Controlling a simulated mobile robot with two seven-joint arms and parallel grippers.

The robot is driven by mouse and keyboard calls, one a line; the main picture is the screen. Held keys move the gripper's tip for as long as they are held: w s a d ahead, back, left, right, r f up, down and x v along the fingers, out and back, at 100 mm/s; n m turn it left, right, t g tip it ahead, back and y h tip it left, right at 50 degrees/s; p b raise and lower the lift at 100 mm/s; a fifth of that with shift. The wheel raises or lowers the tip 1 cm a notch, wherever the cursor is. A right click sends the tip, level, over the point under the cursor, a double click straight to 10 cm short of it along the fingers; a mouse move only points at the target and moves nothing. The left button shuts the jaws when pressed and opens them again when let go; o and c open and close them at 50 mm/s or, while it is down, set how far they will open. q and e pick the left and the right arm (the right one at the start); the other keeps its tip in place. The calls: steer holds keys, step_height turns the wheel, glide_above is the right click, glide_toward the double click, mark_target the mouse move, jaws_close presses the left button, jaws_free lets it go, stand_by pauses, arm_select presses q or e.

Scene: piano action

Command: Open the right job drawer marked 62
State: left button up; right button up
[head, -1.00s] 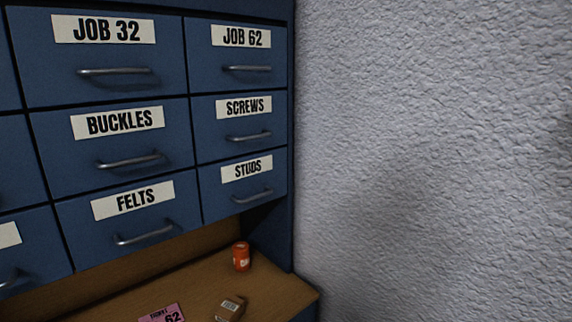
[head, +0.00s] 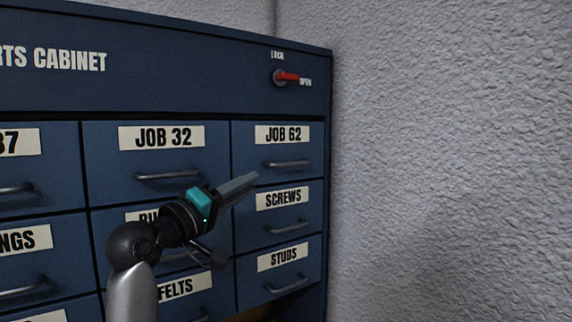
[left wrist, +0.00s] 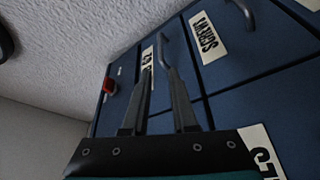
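The JOB 62 drawer (head: 249,165) is blue, with a white label (head: 281,134) and a grey bar handle (head: 287,164). It is closed, in the top row at the right end of the cabinet. My left gripper (head: 255,177) is just left of and slightly below that handle in the head view, pointing toward it. In the left wrist view its two fingers (left wrist: 160,70) are apart with nothing seen between them. The handle (left wrist: 163,48) is just beyond the fingertips, and the fingers partly cover the 62 label. Contact cannot be told. My right gripper is out of view.
A red lock lever (head: 287,77) above the drawer points toward OPEN. The JOB 32 drawer (head: 100,160) is to the left, the SCREWS drawer (head: 312,207) below. A rough grey wall (head: 450,160) stands close at the right of the cabinet.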

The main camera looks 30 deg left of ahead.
mark_target(282, 166)
arm_select(q)
steer(key=p+x, duration=0.3)
steer(key=x, duration=1)
steer(key=shift+w, duration=0.35)
jaws_close()
stand_by(0.9)
